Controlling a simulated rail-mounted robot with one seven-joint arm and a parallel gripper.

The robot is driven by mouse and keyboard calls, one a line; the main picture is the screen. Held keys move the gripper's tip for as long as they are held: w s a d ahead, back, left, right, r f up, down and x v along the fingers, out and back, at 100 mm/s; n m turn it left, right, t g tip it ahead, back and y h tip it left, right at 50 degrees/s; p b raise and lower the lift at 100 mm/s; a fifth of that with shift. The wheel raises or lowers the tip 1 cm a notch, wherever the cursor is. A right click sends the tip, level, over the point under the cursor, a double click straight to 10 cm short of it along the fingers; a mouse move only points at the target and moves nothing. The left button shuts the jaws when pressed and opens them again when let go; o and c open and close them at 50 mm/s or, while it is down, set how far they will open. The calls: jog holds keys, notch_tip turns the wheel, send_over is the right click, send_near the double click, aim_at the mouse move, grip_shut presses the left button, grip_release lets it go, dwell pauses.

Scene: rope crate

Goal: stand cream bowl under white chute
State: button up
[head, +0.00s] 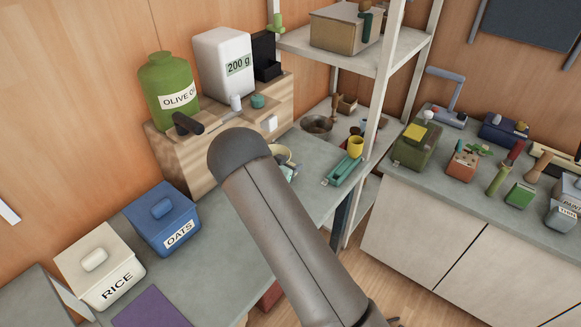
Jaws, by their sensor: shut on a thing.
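A white dispenser (215,55) labelled "200 g" stands on a wooden stand at the back left. A short white chute (236,102) sticks out at its foot, over the stand's front. A cream bowl (281,153) shows only in part, just right of my arm's rounded grey joint, in front of the stand's right end. My arm hides the rest of the bowl and what is below it.
The wooden stand (180,160) also bears a green olive oil jar (168,82) with a dark spout. Blue oats (162,222) and cream rice (98,268) canisters stand at front left. A teal tray (345,171) and yellow cup (355,146) lie right of the bowl, near a shelf post (376,110).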

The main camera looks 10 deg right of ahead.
jog(key=shift+f+b, duration=0.35)
jog(key=shift+f, duration=0.35)
dwell(0.5)
jog(key=o, duration=1.2)
jog(key=shift+o, duration=0.2)
jog(key=b+v, duration=0.2)
jog(key=v, duration=1.5)
jog(key=shift+a, duration=0.2)
jog(key=shift+s+r, duration=0.1)
